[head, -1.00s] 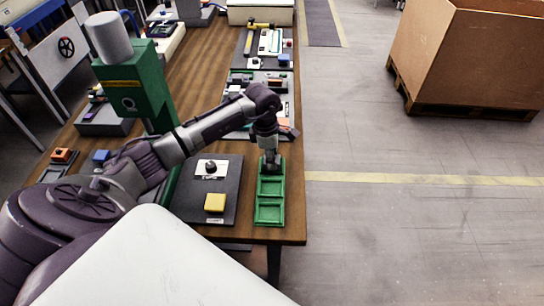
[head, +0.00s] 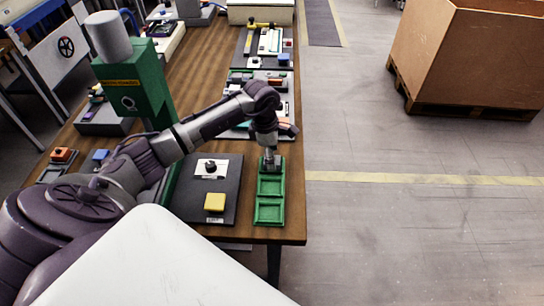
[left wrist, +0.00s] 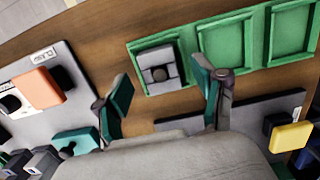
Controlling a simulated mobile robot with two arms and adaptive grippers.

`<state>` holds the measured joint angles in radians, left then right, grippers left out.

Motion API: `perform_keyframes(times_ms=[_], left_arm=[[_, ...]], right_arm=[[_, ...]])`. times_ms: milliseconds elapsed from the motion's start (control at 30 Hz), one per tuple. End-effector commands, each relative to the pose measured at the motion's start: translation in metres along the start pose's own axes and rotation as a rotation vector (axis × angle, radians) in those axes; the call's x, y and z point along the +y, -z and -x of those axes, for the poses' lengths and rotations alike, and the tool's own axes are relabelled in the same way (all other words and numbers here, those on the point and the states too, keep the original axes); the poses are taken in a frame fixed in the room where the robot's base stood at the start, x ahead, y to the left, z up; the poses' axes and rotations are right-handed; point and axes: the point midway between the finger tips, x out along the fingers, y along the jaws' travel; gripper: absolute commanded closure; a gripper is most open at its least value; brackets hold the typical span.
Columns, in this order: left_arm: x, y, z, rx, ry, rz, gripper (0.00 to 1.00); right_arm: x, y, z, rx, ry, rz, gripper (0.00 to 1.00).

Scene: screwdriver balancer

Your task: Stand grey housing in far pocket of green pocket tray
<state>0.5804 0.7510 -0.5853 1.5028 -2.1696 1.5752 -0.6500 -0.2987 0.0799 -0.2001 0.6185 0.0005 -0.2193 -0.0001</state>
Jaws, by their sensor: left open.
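The green pocket tray (head: 283,205) lies near the right edge of the table, its row of pockets running away from me. In the left wrist view the tray (left wrist: 227,47) holds the grey housing (left wrist: 158,68) in its end pocket, the far one in the head view. The housing shows a round dark feature on its face and appears seated within the pocket walls. My left gripper (head: 270,163) is over that pocket and hides the housing in the head view. In the left wrist view the gripper (left wrist: 163,84) is open, its fingers spread to either side of the housing. The other pockets are empty. My right gripper is out of view.
A dark mat beside the tray bears a yellow block (head: 214,202) and a white plate with a black knob (head: 210,167). A green press-like stand (head: 135,90) is at left. More fixtures lie beyond my arm.

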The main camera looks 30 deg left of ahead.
Motion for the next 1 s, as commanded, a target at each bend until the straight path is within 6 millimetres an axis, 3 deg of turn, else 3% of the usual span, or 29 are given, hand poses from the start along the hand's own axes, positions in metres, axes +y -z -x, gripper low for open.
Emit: perform_keyframes(times_ms=[300,500,700,1000], left_arm=[[0.002,0.0,0.067,0.0,-0.006,-0.001,0.3],[0.001,0.0,0.098,0.0,-0.002,-0.001,0.3],[0.0,0.0,0.109,0.001,0.0,0.0,0.3],[0.0,0.0,0.109,0.001,0.0,0.0,0.3]], right_arm=[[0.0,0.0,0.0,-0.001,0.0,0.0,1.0],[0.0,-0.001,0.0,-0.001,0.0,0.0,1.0],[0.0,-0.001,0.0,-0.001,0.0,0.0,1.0],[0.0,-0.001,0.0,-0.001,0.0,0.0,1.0]])
